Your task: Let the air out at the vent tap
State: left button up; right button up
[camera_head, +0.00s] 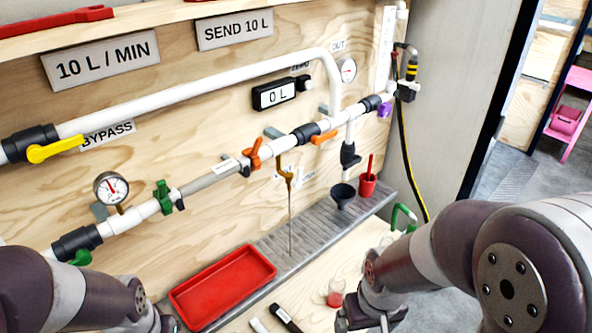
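A small brass tap (287,177) hangs under the lower white pipe (222,173). A thin dark line runs from it down toward the grey ribbed tray; I cannot tell if it is a tube or a stream. A small label beside it is too small to read, so I cannot confirm that this is the vent tap. My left gripper (166,322) is at the bottom left, mostly hidden by its arm and cut off by the frame. My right gripper (368,318) is low at bottom centre, far below the taps. Neither gripper's opening shows clearly.
The pipe carries green (163,197), orange (254,154) and purple (384,110) handles; the bypass has a yellow one (55,149). The counter display (274,95) reads 0 L.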

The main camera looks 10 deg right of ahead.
aim_at(296, 183)
jog(key=i+l+u, duration=0.15)
jog(key=l, duration=0.45)
jog(key=i+l+u, duration=0.15)
jog(key=l, duration=0.4)
jog(key=i+l+u, duration=0.15)
jog(key=l, duration=0.45)
jog(key=l+u, duration=0.15)
jog(key=l, duration=0.5)
